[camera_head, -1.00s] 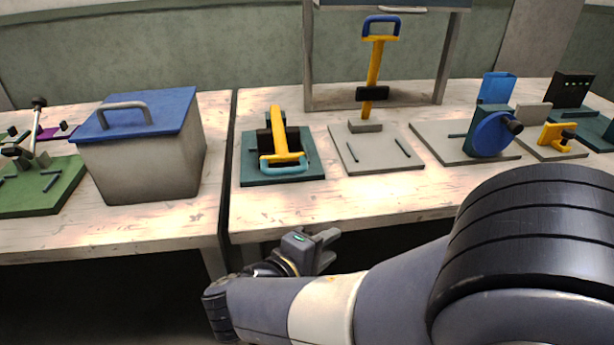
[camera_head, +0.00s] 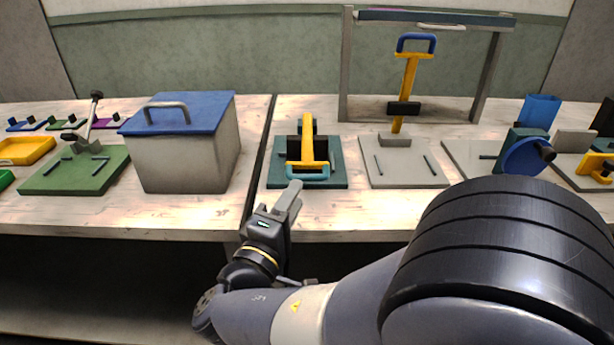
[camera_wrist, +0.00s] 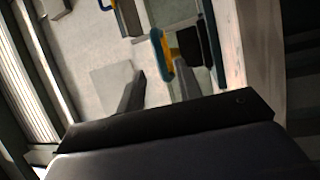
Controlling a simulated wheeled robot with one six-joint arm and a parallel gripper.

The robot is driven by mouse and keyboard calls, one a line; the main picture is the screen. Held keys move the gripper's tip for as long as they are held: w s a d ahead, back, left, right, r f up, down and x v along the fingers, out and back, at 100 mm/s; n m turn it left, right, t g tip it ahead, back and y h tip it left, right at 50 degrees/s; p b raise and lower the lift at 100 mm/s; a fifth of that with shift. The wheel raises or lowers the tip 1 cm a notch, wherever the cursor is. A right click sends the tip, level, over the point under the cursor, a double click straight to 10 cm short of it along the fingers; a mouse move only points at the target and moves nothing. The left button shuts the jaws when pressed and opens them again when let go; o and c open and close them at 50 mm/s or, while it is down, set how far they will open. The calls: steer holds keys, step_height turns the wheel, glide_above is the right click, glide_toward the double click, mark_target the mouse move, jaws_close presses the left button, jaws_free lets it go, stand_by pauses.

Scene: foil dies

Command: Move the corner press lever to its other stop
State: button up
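Which device is the corner press cannot be told for sure. A yellow lever (camera_head: 308,140) with a teal handle (camera_head: 308,172) lies folded down toward me on a dark teal base (camera_head: 338,180). A taller yellow lever (camera_head: 408,80) with a blue handle (camera_head: 416,42) stands nearly upright on a grey base (camera_head: 400,178). My gripper (camera_head: 290,195) is at the table's front edge, just in front of the teal handle and apart from it. In the wrist view my gripper (camera_wrist: 160,88) shows two spread, empty fingers, with the teal handle (camera_wrist: 157,48) beyond them.
A grey box with a blue lid (camera_head: 185,150) stands left of the teal base. A green base (camera_head: 85,175) with a black-knobbed lever (camera_head: 94,110) is farther left. A blue round device (camera_head: 525,155) is at right. A shelf frame (camera_head: 345,70) stands behind.

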mark_target(306, 178)
steer(key=shift+x, duration=3.15)
jaws_close()
